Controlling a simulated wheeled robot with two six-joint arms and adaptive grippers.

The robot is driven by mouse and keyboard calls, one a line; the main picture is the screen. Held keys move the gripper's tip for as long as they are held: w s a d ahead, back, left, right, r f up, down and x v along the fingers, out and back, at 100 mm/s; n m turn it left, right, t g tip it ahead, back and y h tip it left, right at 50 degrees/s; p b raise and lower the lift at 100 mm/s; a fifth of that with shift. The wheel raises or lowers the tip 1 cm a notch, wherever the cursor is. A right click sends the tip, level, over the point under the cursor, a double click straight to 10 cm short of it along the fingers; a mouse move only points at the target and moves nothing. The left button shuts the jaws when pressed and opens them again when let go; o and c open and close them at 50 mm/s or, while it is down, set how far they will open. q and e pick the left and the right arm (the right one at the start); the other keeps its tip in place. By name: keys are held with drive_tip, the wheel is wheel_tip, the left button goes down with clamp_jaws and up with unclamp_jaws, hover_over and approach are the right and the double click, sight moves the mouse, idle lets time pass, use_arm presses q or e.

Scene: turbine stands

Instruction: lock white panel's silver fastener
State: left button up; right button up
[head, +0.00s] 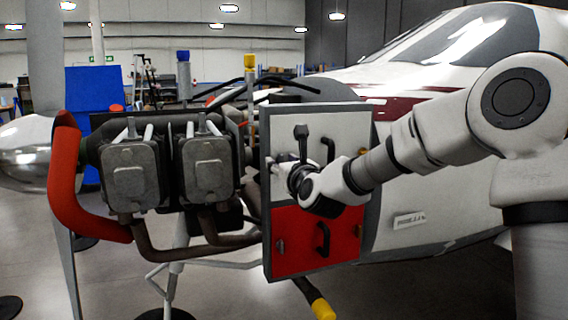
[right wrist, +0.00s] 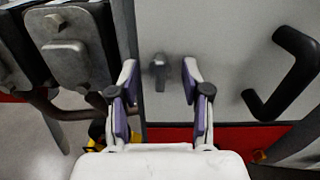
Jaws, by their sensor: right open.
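The white panel (head: 340,128) is the upper part of an upright board beside the engine, with a black handle (head: 328,150). Its silver fastener (right wrist: 159,72) shows in the right wrist view as a small grey knob with a short tab hanging down. My right gripper (right wrist: 160,78) is open, with one finger on each side of the fastener in the picture. I cannot tell how far the fingertips are from the panel. In the head view the right gripper hides the fastener. My left gripper is not in view.
The red panel (head: 290,225) with its own black handle (head: 322,240) sits just below the white one. The engine cylinders (head: 208,168) and a red curved part (head: 66,190) stand to the left. The white aircraft body (head: 430,195) is behind, to the right.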

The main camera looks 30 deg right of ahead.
drive_tip(key=shift+s, duration=0.15)
drive_tip(key=shift+b+v, duration=0.85)
drive_tip(key=shift+v, duration=1.6)
